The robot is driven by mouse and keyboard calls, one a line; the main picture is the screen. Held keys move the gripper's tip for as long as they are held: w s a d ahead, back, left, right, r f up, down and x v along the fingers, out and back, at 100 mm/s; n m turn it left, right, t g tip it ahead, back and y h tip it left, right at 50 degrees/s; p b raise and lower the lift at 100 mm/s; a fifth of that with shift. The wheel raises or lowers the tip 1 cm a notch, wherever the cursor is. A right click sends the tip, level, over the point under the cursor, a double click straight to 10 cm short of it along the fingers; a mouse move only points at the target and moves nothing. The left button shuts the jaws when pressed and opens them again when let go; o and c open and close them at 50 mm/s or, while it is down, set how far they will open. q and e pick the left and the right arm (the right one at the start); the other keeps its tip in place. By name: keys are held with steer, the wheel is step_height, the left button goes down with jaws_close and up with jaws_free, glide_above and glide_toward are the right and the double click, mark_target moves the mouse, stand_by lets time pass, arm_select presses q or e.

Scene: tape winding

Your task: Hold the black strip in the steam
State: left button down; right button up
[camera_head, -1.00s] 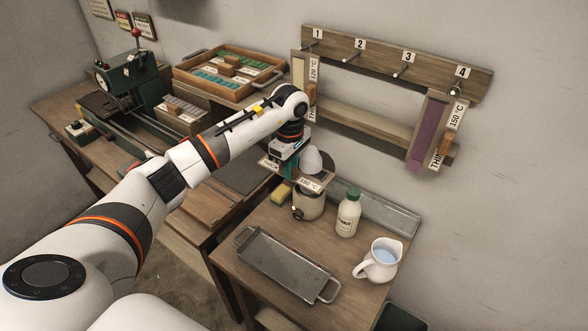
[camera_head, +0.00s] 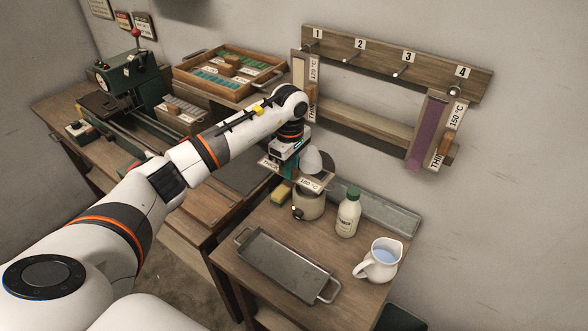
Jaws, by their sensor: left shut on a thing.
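My left arm reaches over the small table, and its left gripper (camera_head: 289,162) points down beside the cream pot (camera_head: 308,204). It is shut on a labelled sample, mostly hidden by the gripper and the pot's top. Its tags read "THICK" (camera_head: 270,163) and "180 °C" (camera_head: 311,184), and a dark piece, seemingly the black strip (camera_head: 322,164), shows behind a white rounded shape (camera_head: 312,160) above the pot. I cannot tell whether that shape is steam or a solid part, nor whether the strip touches the pot. My right gripper is not in view.
A grey metal tray (camera_head: 283,265), a white bottle with a green cap (camera_head: 348,213) and a water jug (camera_head: 380,260) stand on the small table. A numbered hook rail (camera_head: 385,58) on the wall holds a cream sample and a purple sample (camera_head: 429,132).

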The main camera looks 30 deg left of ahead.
arm_select(q)
steer(key=s+a+r+p, duration=0.1)
steer(key=s+r+p, duration=0.1)
steer(key=s, duration=1)
steer(key=shift+p, duration=0.85)
